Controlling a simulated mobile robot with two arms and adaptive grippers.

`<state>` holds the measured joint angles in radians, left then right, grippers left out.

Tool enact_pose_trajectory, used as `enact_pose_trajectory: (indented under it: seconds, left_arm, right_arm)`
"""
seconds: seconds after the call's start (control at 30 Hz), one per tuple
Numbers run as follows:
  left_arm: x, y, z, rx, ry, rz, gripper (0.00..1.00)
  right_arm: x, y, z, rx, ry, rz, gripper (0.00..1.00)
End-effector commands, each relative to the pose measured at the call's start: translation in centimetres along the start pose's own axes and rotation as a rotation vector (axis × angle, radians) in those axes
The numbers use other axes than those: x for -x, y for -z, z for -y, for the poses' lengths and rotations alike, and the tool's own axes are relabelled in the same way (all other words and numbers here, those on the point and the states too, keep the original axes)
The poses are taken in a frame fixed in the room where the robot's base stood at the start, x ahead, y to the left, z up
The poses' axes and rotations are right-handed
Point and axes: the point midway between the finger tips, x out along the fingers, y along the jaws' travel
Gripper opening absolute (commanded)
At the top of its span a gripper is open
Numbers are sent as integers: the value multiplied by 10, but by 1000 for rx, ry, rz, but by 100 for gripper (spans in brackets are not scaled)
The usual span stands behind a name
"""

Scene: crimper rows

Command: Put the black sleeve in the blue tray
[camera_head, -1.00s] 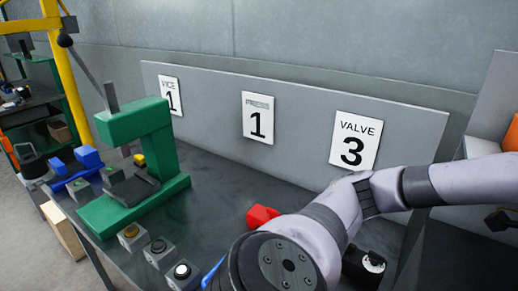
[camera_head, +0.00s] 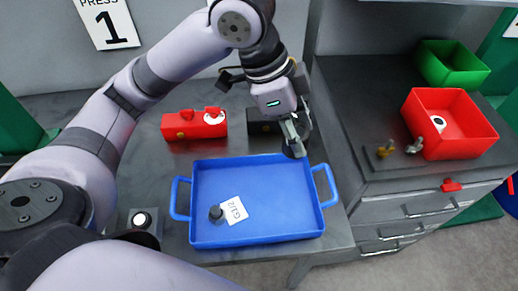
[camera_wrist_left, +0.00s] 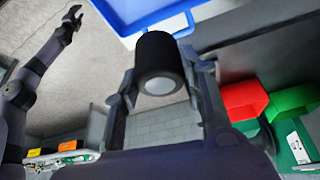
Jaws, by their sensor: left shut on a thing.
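The black sleeve (camera_wrist_left: 160,62), a short dark cylinder with a pale round end, sits between the fingers of my left gripper (camera_head: 294,138) in the left wrist view. The gripper is shut on it. In the head view the gripper points down near the back right of the blue tray (camera_head: 255,237), and the sleeve is hard to make out at its tip. The tray's blue rim also shows at the top of the left wrist view (camera_wrist_left: 120,22). My right gripper (camera_wrist_left: 72,20) shows small at that view's top left; its jaw state is unclear.
A small dark part (camera_head: 216,213) and a white label (camera_head: 234,210) are in the tray's left part; the rest is clear. A red block (camera_head: 194,124) stands behind it. A red bin (camera_head: 455,140) and a green bin (camera_head: 452,65) stand on the right bench.

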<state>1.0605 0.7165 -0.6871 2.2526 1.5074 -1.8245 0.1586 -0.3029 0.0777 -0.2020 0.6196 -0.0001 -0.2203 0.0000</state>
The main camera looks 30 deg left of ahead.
Motion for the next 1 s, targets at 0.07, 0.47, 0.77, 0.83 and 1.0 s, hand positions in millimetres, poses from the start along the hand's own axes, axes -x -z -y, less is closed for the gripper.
enact_pose_trajectory:
  seconds: [0.07, 0.47, 0.77, 0.83, 1.0]
  left_arm:
    - [-10, -5, 0, 2, -4, 3, 11]
    - [-105, -46, -1, 4, -6, 6, 11]
    - [-143, -60, 0, 1, 0, 1, 11]
    - [-147, -62, 0, 2, -1, 1, 11]
    - [-168, -71, -1, 3, -3, 3, 11]
  right_arm:
    - [-1, 1, -3, -1, -4, -1, 32]
    - [-4, 2, -9, -1, -11, -3, 32]
    - [-5, 3, -3, -2, -4, -5, 32]
    - [-5, 4, -1, -3, -1, -5, 32]
    - [-5, 4, 3, -2, 4, -6, 32]
